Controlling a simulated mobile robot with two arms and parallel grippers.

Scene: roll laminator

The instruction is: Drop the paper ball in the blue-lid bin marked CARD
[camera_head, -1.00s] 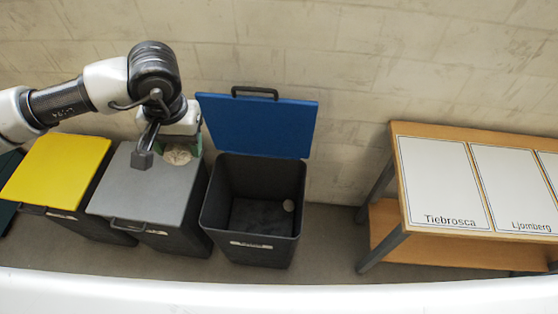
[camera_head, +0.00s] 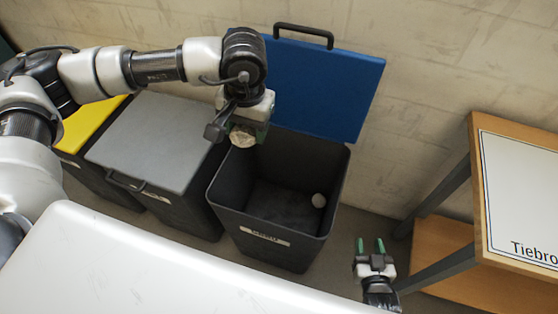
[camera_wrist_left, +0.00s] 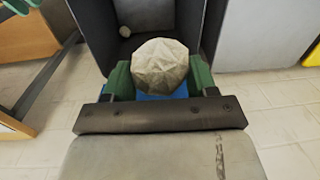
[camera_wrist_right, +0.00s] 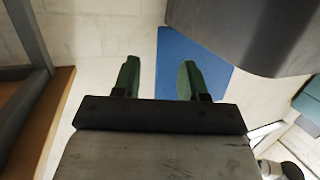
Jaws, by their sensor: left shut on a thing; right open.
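A crumpled beige paper ball (camera_head: 242,137) is between the green fingers of my left gripper (camera_head: 247,130), which is shut on it. It also shows large in the left wrist view (camera_wrist_left: 159,66). The dark bin (camera_head: 262,238) has its blue lid (camera_head: 325,88) raised; its front label is too blurred to read for certain. The held ball is above the bin's left rim area, near its back left corner. Another pale round thing (camera_head: 318,200) lies inside the bin. My right gripper (camera_head: 370,245) is open and empty, low to the right of the bin.
A grey-lidded bin (camera_head: 160,140) stands left of the open bin, closed, with a yellow-lidded bin (camera_head: 90,125) beyond it. A wooden table (camera_head: 480,185) with a white sheet marked "Tiebro..." stands at the right. A wall is close behind the bins.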

